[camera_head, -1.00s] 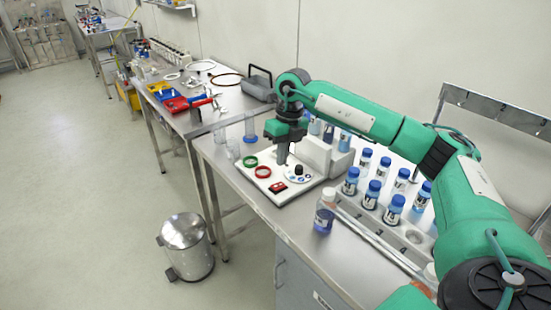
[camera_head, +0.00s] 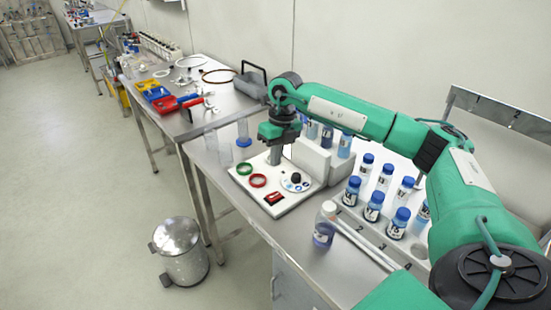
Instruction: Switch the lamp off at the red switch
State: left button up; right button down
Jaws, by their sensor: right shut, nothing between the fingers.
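The red switch (camera_head: 274,198) sits at the front corner of a white panel (camera_head: 262,212) on the steel bench. The panel also bears a green ring (camera_head: 245,168), a red ring (camera_head: 258,180) and a dark knob (camera_head: 296,177) on a round dial. My right gripper (camera_head: 275,160) points down above the back of the panel, behind the red switch and apart from it. Its fingers are shut and empty. No lamp can be made out for certain. My left gripper is not in view.
Several blue-capped bottles (camera_head: 373,205) stand in a rack right of the panel. A clear bottle with blue liquid (camera_head: 325,224) stands near the bench's front edge. Glass cylinders (camera_head: 224,148) stand left of the panel. A metal bin (camera_head: 180,250) is on the floor.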

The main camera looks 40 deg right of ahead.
aim_at(271, 197)
jog(key=f+p, duration=0.1)
jog(key=f, duration=0.2)
jog(key=a+f+p, duration=0.1)
jog(key=f, duration=0.3)
jog(key=f+p, duration=0.1)
jog(key=f, duration=0.2)
jog(key=shift+s+a+f, duration=0.1)
jog(key=shift+a+f, duration=0.05)
jog(key=shift+a, duration=0.2)
jog(key=shift+f, duration=0.4)
jog(key=shift+a+f+b, duration=0.15)
jog(key=shift+f+b, duration=0.15)
jog(key=shift+f, duration=0.05)
jog(key=shift+s+r, duration=0.1)
jog(key=shift+r, duration=0.05)
